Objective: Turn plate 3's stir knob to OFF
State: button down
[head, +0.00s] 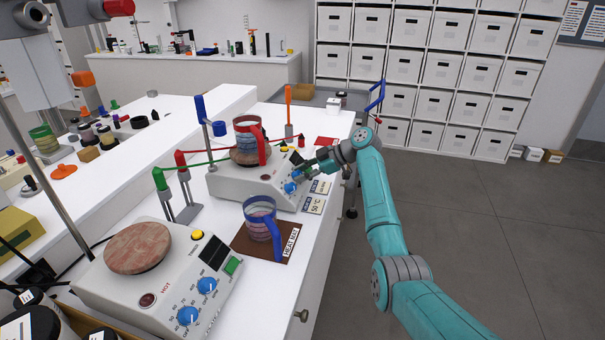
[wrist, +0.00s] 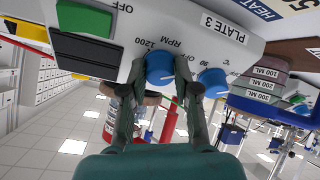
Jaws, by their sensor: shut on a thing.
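Plate 3 (head: 235,186) is the white hot plate at the back of the bench in the head view. Its "PLATE 3" label (wrist: 223,27) shows in the wrist view. My gripper (wrist: 163,72) is shut on the blue stir knob (wrist: 160,65) marked RPM, one finger on either side. The knob's pointer is too hidden to read. A second blue knob (wrist: 213,80), marked °C, sits just right of the fingers. In the head view my gripper (head: 306,171) reaches the plate's front panel from the right.
A red-banded beaker (head: 248,128) stands on plate 3's top. A blue-handled beaker (head: 260,222) stands on a brown heat mat (head: 240,247) in front. Another hot plate (head: 160,285) is nearer. A green power switch (wrist: 84,18) lies left of the stir knob. The aisle floor (head: 470,220) is clear.

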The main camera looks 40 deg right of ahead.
dwell(0.4)
jog(key=c, duration=0.8)
grip_release()
jog(key=shift+c, duration=0.2)
jog(key=v, duration=1.2)
jog(key=shift+d, duration=0.1)
